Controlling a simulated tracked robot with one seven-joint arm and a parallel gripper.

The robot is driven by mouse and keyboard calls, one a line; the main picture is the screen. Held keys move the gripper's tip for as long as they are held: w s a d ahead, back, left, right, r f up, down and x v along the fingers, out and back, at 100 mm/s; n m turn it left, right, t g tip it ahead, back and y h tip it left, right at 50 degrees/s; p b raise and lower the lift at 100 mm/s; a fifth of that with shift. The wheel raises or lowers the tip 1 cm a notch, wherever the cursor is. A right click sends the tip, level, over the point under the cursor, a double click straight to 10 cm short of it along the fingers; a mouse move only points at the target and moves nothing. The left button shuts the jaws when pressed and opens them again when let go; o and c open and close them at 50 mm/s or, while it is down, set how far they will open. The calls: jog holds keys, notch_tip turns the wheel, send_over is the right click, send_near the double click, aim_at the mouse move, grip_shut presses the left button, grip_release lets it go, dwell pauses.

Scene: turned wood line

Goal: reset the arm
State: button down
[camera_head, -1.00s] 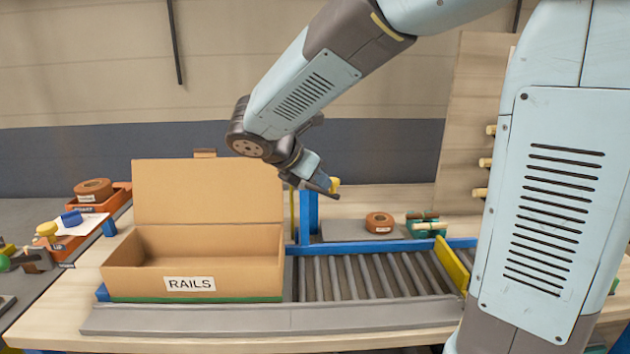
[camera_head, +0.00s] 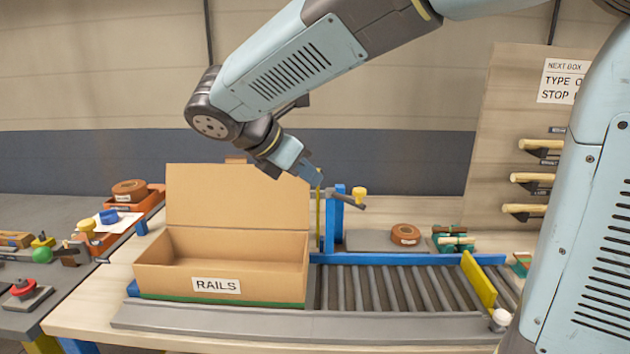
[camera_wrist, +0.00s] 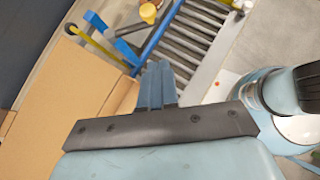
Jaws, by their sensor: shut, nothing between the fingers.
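My gripper (camera_head: 312,177) is in the air above the right end of an open cardboard box, near the top edge of the box's raised flap. In the wrist view its two fingers (camera_wrist: 157,68) lie side by side, shut, with nothing between them. My arm reaches in from the upper right and bends down at the wrist. The cardboard box (camera_head: 222,285), labelled RAILS, stands on the conveyor with its back flap upright. The part of its inside that shows looks empty.
A roller conveyor (camera_head: 400,290) runs right of the box, with a blue post (camera_head: 331,225) and a yellow plate (camera_head: 478,279). Behind it lies a brown tape roll (camera_head: 405,235). At left, a bench holds a red button (camera_head: 23,288) and an orange tray (camera_head: 147,207).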

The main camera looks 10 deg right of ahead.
jog(key=s+d+f+m+y, duration=0.2)
jog(key=s+d+m+y, duration=0.2)
jog(key=s+d+m, duration=0.3)
jog(key=s+d+f+m+y, duration=0.2)
jog(key=s+d+m+y, duration=0.2)
jog(key=s+d+m, duration=0.3)
jog(key=shift+d+m+t, duration=0.4)
jog(key=shift+d+m, duration=1.55)
jog(key=shift+m, duration=3.05)
